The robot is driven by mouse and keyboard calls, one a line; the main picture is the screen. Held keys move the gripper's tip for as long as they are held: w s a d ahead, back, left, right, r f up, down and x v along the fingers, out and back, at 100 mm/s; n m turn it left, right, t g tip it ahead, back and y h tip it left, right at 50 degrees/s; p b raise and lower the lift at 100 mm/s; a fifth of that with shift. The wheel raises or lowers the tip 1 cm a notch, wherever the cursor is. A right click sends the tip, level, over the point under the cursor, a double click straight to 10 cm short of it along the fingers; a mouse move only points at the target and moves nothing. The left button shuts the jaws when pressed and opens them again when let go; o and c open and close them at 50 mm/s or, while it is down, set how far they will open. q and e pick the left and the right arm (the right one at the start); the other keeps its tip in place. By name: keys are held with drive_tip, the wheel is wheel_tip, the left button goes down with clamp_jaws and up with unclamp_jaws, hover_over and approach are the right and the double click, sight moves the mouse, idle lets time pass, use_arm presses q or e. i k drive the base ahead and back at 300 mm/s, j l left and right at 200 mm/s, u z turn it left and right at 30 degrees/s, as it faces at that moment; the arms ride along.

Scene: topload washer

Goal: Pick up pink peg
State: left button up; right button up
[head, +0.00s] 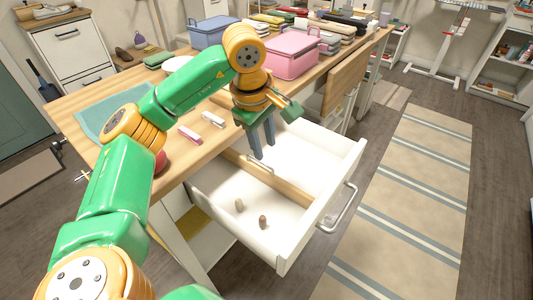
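A small pink block-like piece (189,134), which may be the pink peg, lies on the wooden worktop near its front edge. A similar white piece (213,119) lies just right of it. My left gripper (264,150) points down over the open white drawer (322,208), to the right of both pieces. Its two grey fingers are apart with nothing visible between them. My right gripper is out of the picture.
The drawer has a wooden divider (265,177); a cream object (239,205) and a brown object (262,221) lie in its front part. A pink box (291,62), a blue box (212,32) and a teal mat (104,116) are on the worktop.

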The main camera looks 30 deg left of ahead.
sight(191, 135)
drive_tip(key=k, duration=1)
